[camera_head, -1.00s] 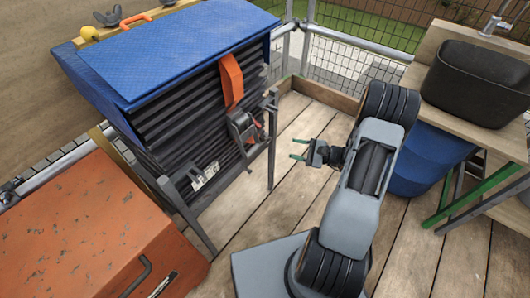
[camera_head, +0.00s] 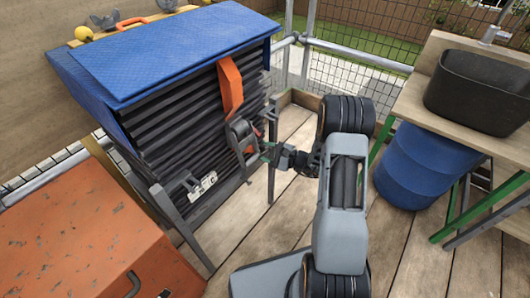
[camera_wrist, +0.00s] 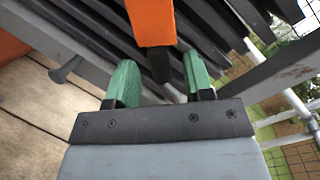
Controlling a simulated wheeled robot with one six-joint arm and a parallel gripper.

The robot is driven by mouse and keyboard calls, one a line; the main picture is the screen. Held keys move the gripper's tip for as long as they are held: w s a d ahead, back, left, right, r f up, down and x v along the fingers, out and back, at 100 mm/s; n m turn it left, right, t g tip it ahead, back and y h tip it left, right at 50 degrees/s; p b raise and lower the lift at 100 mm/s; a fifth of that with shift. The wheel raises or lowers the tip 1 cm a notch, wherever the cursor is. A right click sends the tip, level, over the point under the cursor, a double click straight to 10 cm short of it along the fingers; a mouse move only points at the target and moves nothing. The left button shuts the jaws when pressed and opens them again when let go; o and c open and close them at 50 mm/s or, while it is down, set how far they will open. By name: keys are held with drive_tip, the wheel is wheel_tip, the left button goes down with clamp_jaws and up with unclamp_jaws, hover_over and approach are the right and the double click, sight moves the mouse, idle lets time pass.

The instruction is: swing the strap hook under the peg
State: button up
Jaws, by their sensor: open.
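An orange strap (camera_head: 231,85) hangs down the front of the dark slatted stack, with a grey metal buckle (camera_head: 240,131) at its lower end. In the wrist view, an orange piece with a dark end (camera_wrist: 152,22) reaches down between my fingers; I take it as the strap's hook end. My gripper (camera_head: 268,152) is close to the right side of the stack, beside the buckle. In the wrist view my gripper's green fingers (camera_wrist: 158,78) are open around the dark end, with gaps on both sides. A dark headed peg (camera_wrist: 66,71) sticks out of a grey rail, left of the fingers.
The blue cover (camera_head: 175,50) lies over the stack. A grey leg (camera_head: 272,150) stands close to my gripper. An orange chest (camera_head: 75,240) fills the lower left. A blue barrel (camera_head: 420,165) and a wooden bench with a black tub (camera_head: 478,92) stand at right.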

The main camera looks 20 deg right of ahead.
drive_tip(key=shift+w+a, duration=0.25)
drive_tip(key=shift+a, duration=0.1)
